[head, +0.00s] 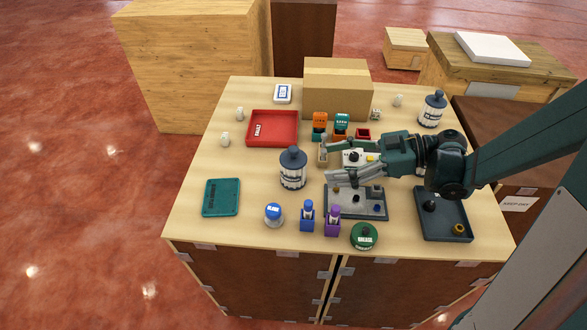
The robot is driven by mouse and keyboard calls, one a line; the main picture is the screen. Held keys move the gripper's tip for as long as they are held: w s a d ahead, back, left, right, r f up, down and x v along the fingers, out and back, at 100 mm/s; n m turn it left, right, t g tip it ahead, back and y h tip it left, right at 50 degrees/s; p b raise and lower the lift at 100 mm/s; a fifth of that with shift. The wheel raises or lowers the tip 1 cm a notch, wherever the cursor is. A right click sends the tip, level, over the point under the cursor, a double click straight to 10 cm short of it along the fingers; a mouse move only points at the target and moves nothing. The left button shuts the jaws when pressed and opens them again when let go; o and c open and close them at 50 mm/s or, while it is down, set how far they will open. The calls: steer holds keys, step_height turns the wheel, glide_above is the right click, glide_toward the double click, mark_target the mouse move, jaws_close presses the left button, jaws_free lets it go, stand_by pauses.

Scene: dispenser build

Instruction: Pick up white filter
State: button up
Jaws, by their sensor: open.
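I cannot tell for certain which thing is the white filter. Small white pieces stand at the back left of the table (239,113), at the left (225,140) and at the back right (398,100). A white block (352,158) with a yellow and a black part sits mid-table, partly behind my gripper. My gripper (326,163) reaches in from the right with its fingers pointing left, spread open, and nothing shows held between them. A small tan holder (322,158) shows near the fingertips; whether they touch it is unclear.
A grey tray with small parts (340,210) lies in front of my gripper, and a dark tray (455,228) at right. A white-and-blue jar (293,168) stands left of my fingertips. A red tray (273,142) and a cardboard box (337,88) are behind. Blue, purple and green pieces line the front.

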mark_target(293, 168)
steer(key=shift+b+x, duration=0.65)
steer(key=shift+x, duration=2.8)
steer(key=shift+b+x, duration=0.65)
steer(key=shift+x, duration=1.95)
steer(key=shift+s, duration=0.1)
steer(key=c, duration=1)
steer(key=shift+c, duration=0.2)
steer(key=shift+r, duration=0.1)
